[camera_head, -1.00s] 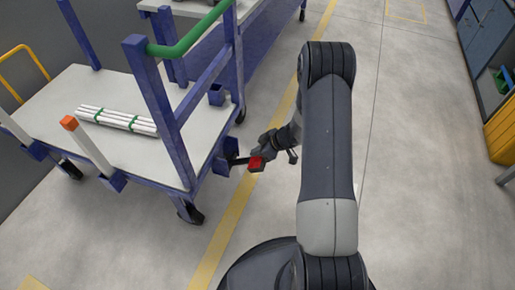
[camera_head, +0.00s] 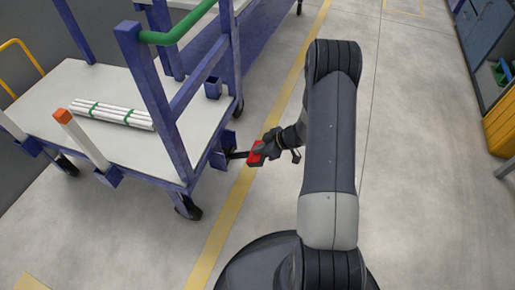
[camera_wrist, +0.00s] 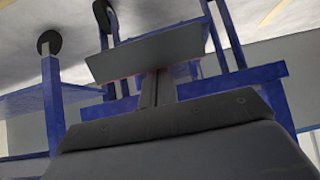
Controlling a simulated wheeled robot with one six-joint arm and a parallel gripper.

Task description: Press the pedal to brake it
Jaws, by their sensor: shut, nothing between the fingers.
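The red pedal (camera_head: 256,152) sits at the end of a short dark lever (camera_head: 238,155) on the right side of the blue-framed cart (camera_head: 176,140). My gripper (camera_head: 264,146) is shut and empty, right at the pedal in the head view. I cannot tell whether it touches the pedal or is just above it. In the wrist view a grey plate (camera_wrist: 150,55) with a thin reddish lower edge lies close ahead, probably the pedal. The dark body of my gripper fills the bottom of that view.
The cart carries a bundle of white pipes (camera_head: 112,113) and has a green handle bar (camera_head: 180,27). Another blue cart (camera_head: 215,50) stands behind it. Clear floor with a yellow line (camera_head: 228,215) lies right of the cart. Cabinets stand at the far right.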

